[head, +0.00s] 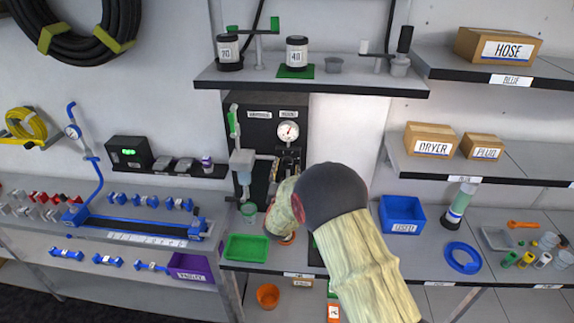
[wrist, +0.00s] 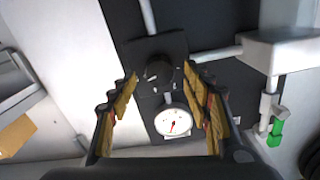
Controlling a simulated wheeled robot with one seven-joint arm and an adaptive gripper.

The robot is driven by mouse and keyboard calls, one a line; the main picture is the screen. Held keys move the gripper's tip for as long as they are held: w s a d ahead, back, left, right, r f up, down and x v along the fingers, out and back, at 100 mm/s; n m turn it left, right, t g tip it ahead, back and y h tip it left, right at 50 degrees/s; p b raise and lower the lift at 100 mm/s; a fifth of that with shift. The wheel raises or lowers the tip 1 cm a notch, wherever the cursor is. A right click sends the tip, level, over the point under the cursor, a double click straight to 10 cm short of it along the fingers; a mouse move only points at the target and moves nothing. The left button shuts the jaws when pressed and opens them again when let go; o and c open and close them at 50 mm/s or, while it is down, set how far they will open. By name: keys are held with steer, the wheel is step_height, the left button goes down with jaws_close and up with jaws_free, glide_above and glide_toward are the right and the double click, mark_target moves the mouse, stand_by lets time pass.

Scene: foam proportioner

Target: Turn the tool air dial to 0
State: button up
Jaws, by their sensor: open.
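A round black knob (wrist: 158,68) on a dark square plate shows in the wrist view, above a white round gauge (wrist: 173,121) with a red needle. I take this knob for the tool air dial; its scale and setting cannot be read. My gripper (wrist: 160,76) is open, with a finger on each side of the knob and visible gaps to it. In the head view the gauge (head: 288,132) sits on a black panel (head: 258,107). My arm comes from the lower right, and my gripper covers the area below the gauge, hiding the knob.
A clear filter bowl (head: 242,163) with pipes is left of my gripper. A shelf (head: 320,84) with labelled black-lidded jars (head: 297,54) overhangs the panel. A green tray (head: 246,247) and a blue bin (head: 402,214) stand on the bench either side of my arm.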

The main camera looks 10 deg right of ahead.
mark_target(287, 162)
steer(key=shift+x, duration=1.25)
steer(key=shift+c, duration=1)
steer(key=c, duration=1)
steer(key=shift+o, duration=0.2)
